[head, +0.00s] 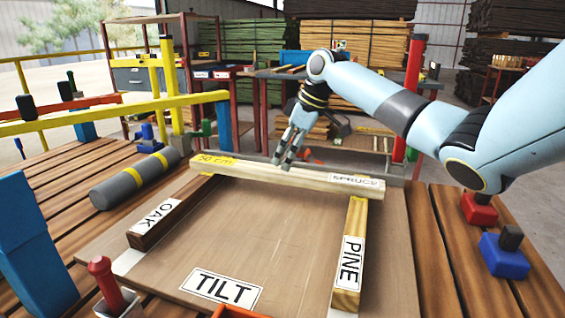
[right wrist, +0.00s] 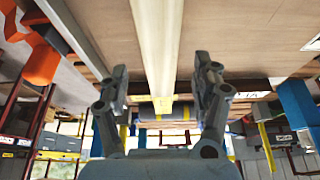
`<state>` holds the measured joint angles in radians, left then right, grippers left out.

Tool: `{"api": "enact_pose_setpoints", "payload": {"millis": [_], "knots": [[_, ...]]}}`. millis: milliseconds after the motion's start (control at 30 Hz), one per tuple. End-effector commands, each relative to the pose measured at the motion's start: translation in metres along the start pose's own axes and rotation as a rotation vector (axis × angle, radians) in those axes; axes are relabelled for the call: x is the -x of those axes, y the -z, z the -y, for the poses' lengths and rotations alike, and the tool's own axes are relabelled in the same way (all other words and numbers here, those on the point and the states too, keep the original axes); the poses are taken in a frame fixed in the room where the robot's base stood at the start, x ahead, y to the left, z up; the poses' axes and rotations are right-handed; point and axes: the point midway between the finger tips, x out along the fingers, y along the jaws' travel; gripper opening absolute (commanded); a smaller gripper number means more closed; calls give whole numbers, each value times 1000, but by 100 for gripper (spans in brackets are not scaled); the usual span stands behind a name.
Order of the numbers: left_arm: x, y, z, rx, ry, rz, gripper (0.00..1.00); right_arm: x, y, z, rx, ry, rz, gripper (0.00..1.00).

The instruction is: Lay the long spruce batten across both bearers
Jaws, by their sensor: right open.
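The long pale spruce batten (head: 310,177), with a yellow "50 cm" label at its left end and a "SPRUCE" label at its right, lies across the far ends of both bearers and appears to rest on them. The dark oak bearer (head: 185,203) is on the left, the pale pine bearer (head: 356,218) on the right. My left gripper is not in view.
The bearers are on a wide wooden board (head: 260,235) marked "TILT". A grey cylinder (head: 135,180) lies left of it. The board between the bearers is clear.

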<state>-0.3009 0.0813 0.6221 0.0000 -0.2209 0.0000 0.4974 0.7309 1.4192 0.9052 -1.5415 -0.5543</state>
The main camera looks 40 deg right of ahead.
Motion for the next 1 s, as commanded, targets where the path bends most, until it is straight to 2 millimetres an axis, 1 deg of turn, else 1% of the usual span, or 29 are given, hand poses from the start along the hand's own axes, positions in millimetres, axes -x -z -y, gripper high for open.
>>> {"api": "enact_pose_setpoints", "payload": {"millis": [33,100,200,333,500,1000], "knots": [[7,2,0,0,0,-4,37,17,1,-1,3,-5,0,66],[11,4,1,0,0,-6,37,32,1,-1,2,-4,0,66],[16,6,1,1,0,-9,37,51,1,-1,2,-3,0,66],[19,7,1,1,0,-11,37,66,0,0,1,-1,1,66],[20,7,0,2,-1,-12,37,72,0,0,1,0,0,66],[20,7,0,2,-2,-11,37,72,0,0,0,1,0,66]]}}
